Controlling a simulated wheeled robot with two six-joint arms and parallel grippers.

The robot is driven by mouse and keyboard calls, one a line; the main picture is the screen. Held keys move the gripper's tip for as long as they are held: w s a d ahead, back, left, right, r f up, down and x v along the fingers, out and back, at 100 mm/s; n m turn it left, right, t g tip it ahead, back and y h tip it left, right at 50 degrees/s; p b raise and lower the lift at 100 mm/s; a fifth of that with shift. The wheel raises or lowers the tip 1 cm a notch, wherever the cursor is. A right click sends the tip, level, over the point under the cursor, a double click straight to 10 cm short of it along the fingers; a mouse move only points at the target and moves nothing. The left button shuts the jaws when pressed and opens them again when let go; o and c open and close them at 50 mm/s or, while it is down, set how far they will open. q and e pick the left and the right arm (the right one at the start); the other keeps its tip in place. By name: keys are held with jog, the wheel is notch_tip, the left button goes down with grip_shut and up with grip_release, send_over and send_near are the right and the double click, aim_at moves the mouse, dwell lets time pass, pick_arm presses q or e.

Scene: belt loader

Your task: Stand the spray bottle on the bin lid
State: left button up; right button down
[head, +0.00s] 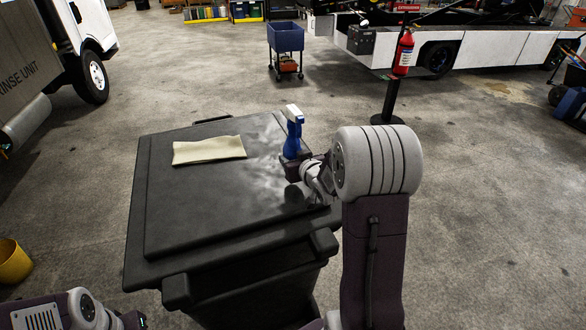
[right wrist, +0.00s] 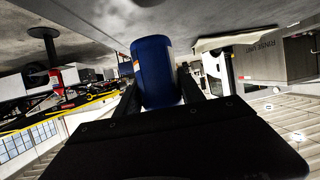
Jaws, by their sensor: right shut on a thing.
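The spray bottle (head: 293,135), blue with a white and blue spray head, is upright over the right part of the black bin lid (head: 195,212). My right gripper (head: 294,163) is shut on its lower body. In the right wrist view the blue bottle (right wrist: 153,75) sits between the two fingers (right wrist: 160,92). The gripper hides the bottle's base in the head view, so I cannot tell whether it touches the lid. Part of my left arm shows at the bottom left of the head view, but its gripper fingers do not.
A folded pale cloth (head: 208,150) lies on the lid's far left part. The lid's middle and front are clear. A fire extinguisher (head: 403,52) on a stand is behind to the right. A blue cart (head: 286,40) stands farther back. A yellow bucket (head: 13,262) is at left.

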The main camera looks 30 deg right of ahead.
notch_tip(320, 180, down, 3)
jog(key=shift+w+f, duration=0.1)
jog(key=shift+f, duration=0.1)
jog(key=shift+w+d+f, duration=0.1)
jog(key=shift+w+f, duration=0.05)
jog(key=shift+f, duration=0.1)
jog(key=shift+s, duration=0.2)
jog(key=shift+f+b, duration=0.1)
jog(key=shift+b, duration=0.25)
jog(key=c, duration=0.7)
grip_release()
